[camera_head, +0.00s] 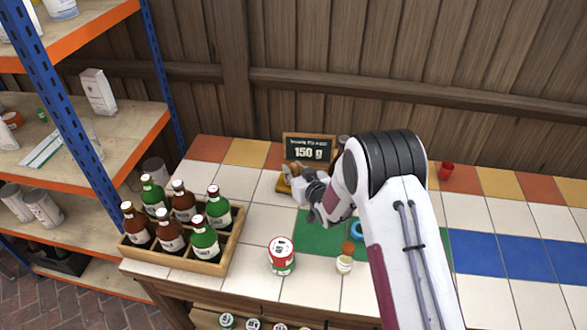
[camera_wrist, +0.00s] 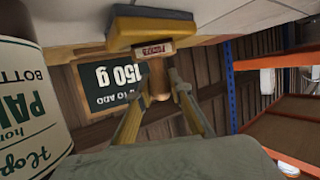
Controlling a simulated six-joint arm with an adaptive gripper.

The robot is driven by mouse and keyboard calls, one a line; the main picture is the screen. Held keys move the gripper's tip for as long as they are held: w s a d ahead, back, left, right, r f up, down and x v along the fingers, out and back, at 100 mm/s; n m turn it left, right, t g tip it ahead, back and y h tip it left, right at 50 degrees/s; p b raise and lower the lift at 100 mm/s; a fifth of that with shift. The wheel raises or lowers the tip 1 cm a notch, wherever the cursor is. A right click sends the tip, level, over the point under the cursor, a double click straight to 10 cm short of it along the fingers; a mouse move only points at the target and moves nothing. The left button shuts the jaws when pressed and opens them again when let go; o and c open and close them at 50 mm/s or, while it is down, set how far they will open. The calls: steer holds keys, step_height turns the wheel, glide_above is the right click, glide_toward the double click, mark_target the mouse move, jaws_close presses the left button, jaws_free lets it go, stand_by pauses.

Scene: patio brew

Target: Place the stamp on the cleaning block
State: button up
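The stamp has a wooden handle (camera_wrist: 158,82) and a small red-and-cream labelled head (camera_wrist: 153,49). In the wrist view its head meets the yellow cleaning block (camera_wrist: 135,38), which has a dark grey pad. The block also shows as a yellow edge in the head view (camera_head: 283,187), left of my gripper. My gripper's fingers (camera_wrist: 164,88) stand on both sides of the stamp handle, with a narrow gap seeming to show at each side. In the head view my gripper (camera_head: 298,180) hides much of the stamp.
A chalkboard sign reading 150 g (camera_head: 309,150) stands close behind. A wooden crate (camera_head: 222,262) of bottles is at left. A labelled can (camera_head: 281,256) and a small bottle (camera_head: 345,260) stand in front.

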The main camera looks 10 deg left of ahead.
steer(key=o, duration=0.3)
steer(key=shift+r, duration=0.2)
steer(key=shift+v, duration=6)
